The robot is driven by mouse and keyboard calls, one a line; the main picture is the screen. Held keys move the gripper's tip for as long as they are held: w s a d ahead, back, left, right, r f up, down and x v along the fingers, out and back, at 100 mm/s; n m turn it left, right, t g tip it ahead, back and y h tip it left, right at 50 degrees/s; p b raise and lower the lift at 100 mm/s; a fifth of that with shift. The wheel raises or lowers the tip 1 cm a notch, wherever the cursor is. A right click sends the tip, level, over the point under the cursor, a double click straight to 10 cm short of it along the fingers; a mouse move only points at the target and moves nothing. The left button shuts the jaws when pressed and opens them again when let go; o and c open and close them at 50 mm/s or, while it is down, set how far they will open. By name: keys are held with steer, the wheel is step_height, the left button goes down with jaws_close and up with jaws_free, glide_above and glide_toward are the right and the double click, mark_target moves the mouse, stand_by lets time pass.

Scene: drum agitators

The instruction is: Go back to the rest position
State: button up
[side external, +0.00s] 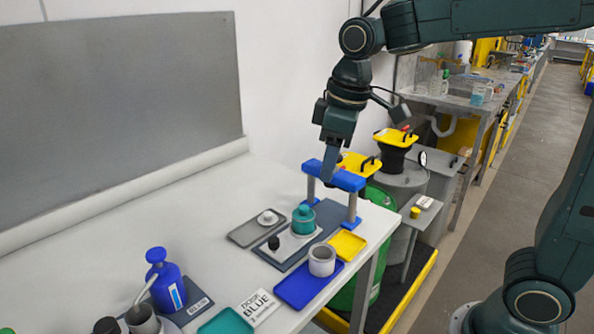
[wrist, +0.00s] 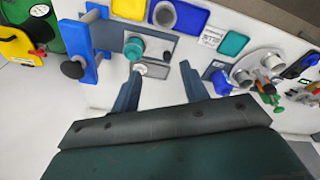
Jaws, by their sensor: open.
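My gripper (side external: 330,165) is above the work table, close to the blue crossbar of a small stand (side external: 345,177) in the side view. In the wrist view my gripper (wrist: 160,88) has its two fingers wide apart with nothing held between them. The wrist view shows the same teal top (wrist: 134,48) beyond the left fingertip. Whether a finger touches the crossbar cannot be told from the side view.
A grey cup (side external: 322,260) stands on a blue tray (side external: 300,290), with a yellow tray (side external: 347,244) behind it. A blue bottle (side external: 165,280) stands front left. Drums with yellow-topped units (side external: 396,138) stand beyond the table's right edge. The table's left back area is bare.

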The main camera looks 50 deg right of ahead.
steer(key=s+d+f+m+t, duration=0.1)
steer(key=s+d+m, duration=0.1)
steer(key=s, duration=0.6)
steer(key=s+d+f+m+t, duration=0.1)
steer(key=s+d+m+t, duration=0.1)
steer(key=s, duration=0.6)
steer(key=shift+s+m, duration=0.4)
steer(key=shift+m, duration=0.3)
